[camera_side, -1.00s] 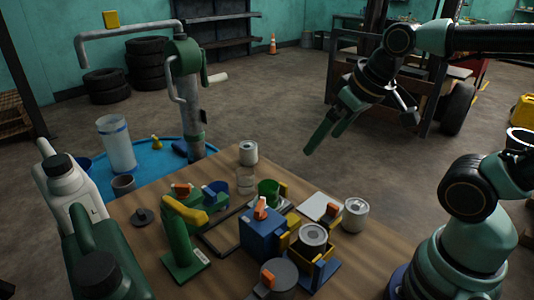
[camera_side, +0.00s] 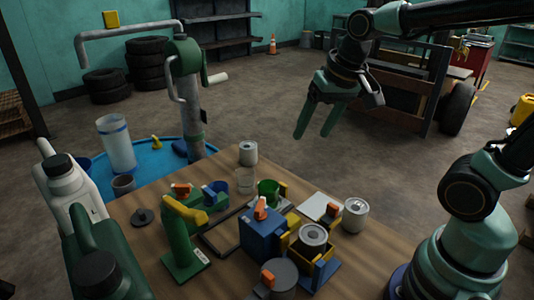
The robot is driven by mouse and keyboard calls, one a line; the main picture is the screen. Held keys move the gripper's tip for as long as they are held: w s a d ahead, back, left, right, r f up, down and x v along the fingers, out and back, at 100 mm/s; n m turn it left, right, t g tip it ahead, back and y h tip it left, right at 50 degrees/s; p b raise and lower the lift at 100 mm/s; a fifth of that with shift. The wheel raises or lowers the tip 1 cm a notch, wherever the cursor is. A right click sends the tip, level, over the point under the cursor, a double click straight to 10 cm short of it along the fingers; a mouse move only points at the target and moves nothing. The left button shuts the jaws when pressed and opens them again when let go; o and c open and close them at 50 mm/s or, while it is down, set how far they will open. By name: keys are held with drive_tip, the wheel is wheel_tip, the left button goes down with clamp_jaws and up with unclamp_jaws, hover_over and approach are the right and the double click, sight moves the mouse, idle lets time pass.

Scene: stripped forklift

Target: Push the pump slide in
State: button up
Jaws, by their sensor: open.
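A green and grey hand pump (camera_side: 187,95) stands at the left back, with a long spout, a curved side handle and a pale rod (camera_side: 216,78) sticking out to its right. On the table, a green stand (camera_side: 182,245) carries a yellow arm (camera_side: 185,213). A blue block (camera_side: 261,230) with an orange tab (camera_side: 261,210) stands to its right. I cannot tell for certain which part is the pump slide. My gripper (camera_side: 313,134) is open and empty, fingers pointing down, in the air above and behind the table, apart from all these things.
A wooden table (camera_side: 380,230) holds cans, a green cup (camera_side: 268,192) and a dark tray frame. White and green jugs stand at the left front. A blue basin (camera_side: 165,165) lies around the pump's foot. The air between my gripper and the table is clear.

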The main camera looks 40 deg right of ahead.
drive_tip(key=w+d+f+m+g, duration=0.2)
drive_tip(key=w+f+m, duration=0.2)
drive_tip(key=w+m, duration=0.3)
drive_tip(key=m+g, duration=0.2)
drive_tip(key=m, duration=0.4)
hover_over(284, 184)
wheel_tip(284, 184, down, 7)
wheel_tip(284, 184, down, 11)
drive_tip(key=shift+a+f, duration=0.1)
drive_tip(key=shift+f, duration=0.05)
clamp_jaws()
idle(0.8)
